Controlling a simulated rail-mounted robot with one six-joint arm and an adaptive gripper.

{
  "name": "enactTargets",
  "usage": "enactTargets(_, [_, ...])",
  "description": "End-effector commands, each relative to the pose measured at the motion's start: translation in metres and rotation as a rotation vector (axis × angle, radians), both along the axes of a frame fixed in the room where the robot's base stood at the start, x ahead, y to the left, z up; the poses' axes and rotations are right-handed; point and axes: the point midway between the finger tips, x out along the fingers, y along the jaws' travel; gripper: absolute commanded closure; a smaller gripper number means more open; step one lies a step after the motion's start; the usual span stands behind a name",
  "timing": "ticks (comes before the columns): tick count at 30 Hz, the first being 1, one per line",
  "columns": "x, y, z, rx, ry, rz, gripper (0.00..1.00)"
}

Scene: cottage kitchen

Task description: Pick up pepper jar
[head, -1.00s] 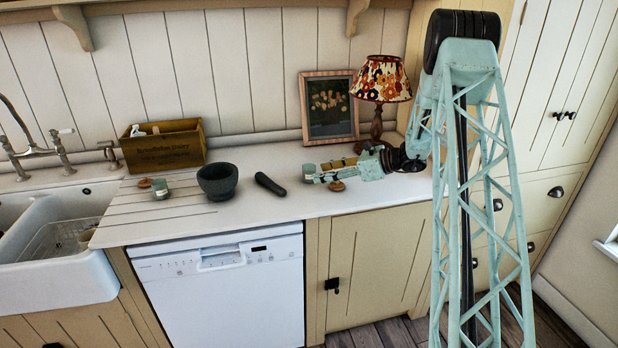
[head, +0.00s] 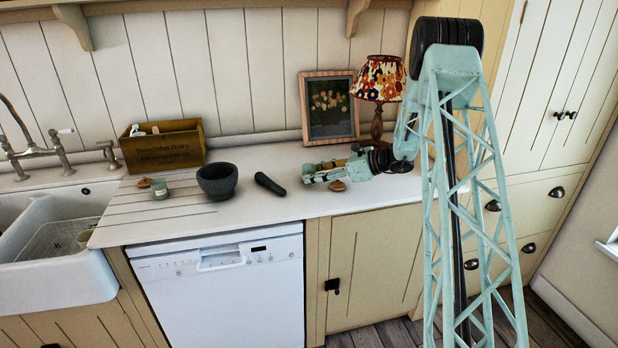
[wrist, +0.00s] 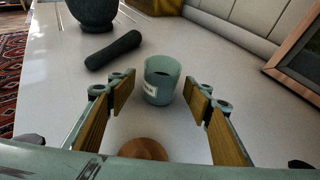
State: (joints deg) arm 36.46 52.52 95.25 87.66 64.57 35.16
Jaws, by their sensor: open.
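A small grey-green jar (wrist: 161,80) with a white label stands upright on the counter, open at the top. In the wrist view it shows between my gripper's fingertips (wrist: 157,95), with a gap on each side. The label is too small to read. In the head view my gripper (head: 308,172) is low over the counter, open and empty, and it mostly hides this jar. A round wooden lid (wrist: 143,149) lies on the near side of the jar; it also shows in the head view (head: 338,186).
Further left are a similar jar (head: 160,190) and a wooden lid (head: 144,182). A picture frame (head: 330,108) and a lamp (head: 380,80) stand behind. The counter's front is clear.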

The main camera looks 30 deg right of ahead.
Motion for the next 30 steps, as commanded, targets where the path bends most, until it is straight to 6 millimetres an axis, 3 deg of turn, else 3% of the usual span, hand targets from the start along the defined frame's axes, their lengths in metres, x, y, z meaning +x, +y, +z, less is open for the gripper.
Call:
enactTargets(9, [0.019, 0.015, -0.01, 0.001, -0.001, 0.0, 0.54])
enactTargets(26, [0.019, 0.016, -0.01, 0.001, 0.001, 0.0, 0.54])
enactTargets(30, [0.019, 0.016, -0.01, 0.001, 0.001, 0.0, 0.64])
